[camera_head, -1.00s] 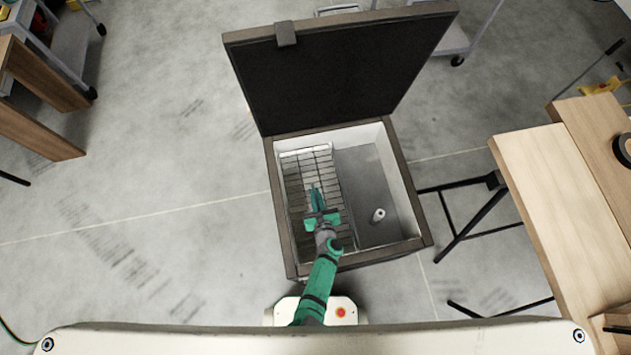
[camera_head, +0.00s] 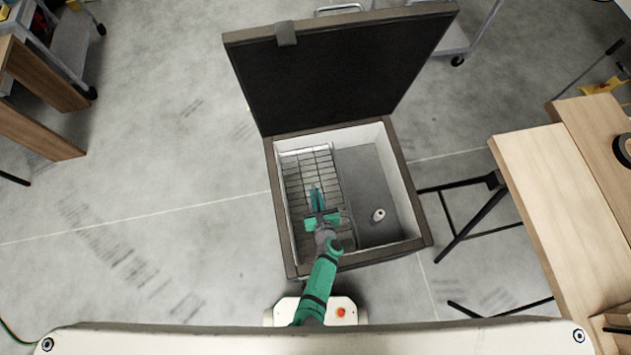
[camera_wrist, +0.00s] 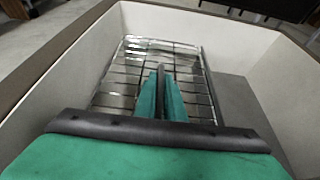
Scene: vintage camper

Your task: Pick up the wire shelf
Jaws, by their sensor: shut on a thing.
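The wire shelf (camera_head: 308,172) is a metal grid inside the left part of an open box (camera_head: 276,205) with white inner walls. My green gripper (camera_head: 317,190) reaches down into the box over the shelf's middle. In the wrist view the shelf (camera_wrist: 128,72) spreads out beyond and around my gripper (camera_wrist: 162,72). The fingers are close together, shut on a wire of the shelf. The exact point of contact is hidden between the fingers. My gripper covers part of the shelf's near half.
A small white cylinder (camera_head: 379,215) stands on the grey floor in the box's right part. The box's dark lid (camera_head: 340,65) stands open at the back. A wooden table (camera_head: 545,190) is at the right.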

